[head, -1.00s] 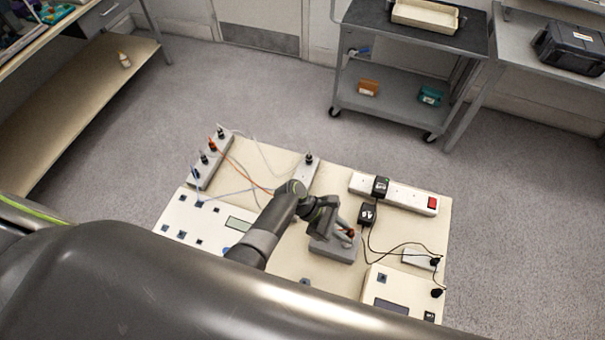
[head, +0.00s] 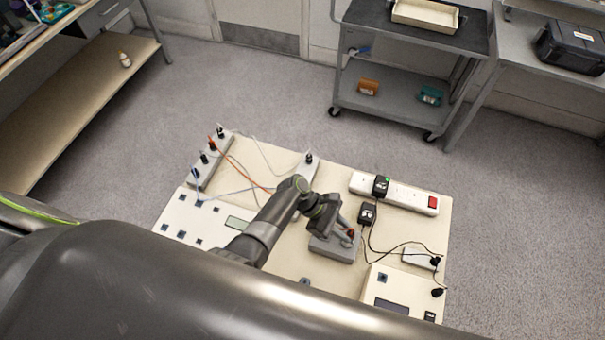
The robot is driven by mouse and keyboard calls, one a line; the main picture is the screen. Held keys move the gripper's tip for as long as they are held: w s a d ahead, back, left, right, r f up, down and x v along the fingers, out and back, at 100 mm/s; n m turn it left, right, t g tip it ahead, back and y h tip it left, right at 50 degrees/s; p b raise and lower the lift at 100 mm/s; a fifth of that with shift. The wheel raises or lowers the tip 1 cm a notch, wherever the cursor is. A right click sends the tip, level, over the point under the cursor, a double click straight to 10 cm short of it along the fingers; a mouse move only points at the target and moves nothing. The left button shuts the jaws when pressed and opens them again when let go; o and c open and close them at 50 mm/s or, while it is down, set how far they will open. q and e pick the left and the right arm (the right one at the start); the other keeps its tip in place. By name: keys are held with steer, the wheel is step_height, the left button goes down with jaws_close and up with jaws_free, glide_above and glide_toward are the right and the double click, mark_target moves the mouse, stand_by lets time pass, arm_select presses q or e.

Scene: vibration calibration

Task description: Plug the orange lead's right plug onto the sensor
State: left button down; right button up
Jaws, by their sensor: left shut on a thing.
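The orange lead (head: 242,172) runs from the grey rack at the left of the board toward my arm, where part of it is hidden. My left gripper (head: 347,231) is over a grey block (head: 334,250) near the board's middle. It is shut on a small orange-red piece (head: 350,234), which looks like the lead's right plug. The block may be the sensor's mount, but I cannot make out the sensor itself. I cannot tell whether the plug touches anything below it. My right gripper is not in view.
A grey rack (head: 205,172) with dark plugs stands at the left, above a white panel (head: 183,218). A white power strip (head: 405,196), a black adapter (head: 367,213) and loose black cables lie right of the gripper. A white box (head: 378,280) is at lower right.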

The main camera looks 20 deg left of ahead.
arm_select(q)
steer(key=shift+w+m+g+y+b, duration=0.2)
steer(key=shift+m+g+b, duration=0.2)
steer(key=shift+m+g, duration=0.3)
steer(key=shift+w+m+g+y+b, duration=0.1)
steer(key=shift+m+g+y+b, duration=0.1)
steer(key=shift+m+g+b, duration=0.35)
steer(key=shift+w+d+m+g+y+b, duration=0.1)
steer(key=shift+m+g+y+b, duration=0.1)
steer(key=shift+m+g+b, duration=0.5)
steer(key=shift+w+d+m+g+y+b, duration=0.1)
steer(key=shift+m+g+y+b, duration=0.25)
steer(key=shift+m, duration=0.6)
steer(key=shift+w+d+m+g+y+b, duration=0.15)
steer(key=shift+m+g+y+b, duration=0.7)
steer(key=shift+m+b, duration=0.45)
steer(key=shift+w+d+m+g+y+b, duration=0.1)
steer(key=shift+d+m+g+y+b, duration=0.05)
steer(key=shift+m+g+y+b, duration=0.9)
steer(key=shift+m+t, duration=0.25)
steer(key=shift+t, duration=0.05)
steer(key=c, duration=1.2)
jaws_free()
steer(key=shift+c, duration=0.2)
steer(key=shift+v, duration=2.5)
steer(key=shift+a, duration=0.1)
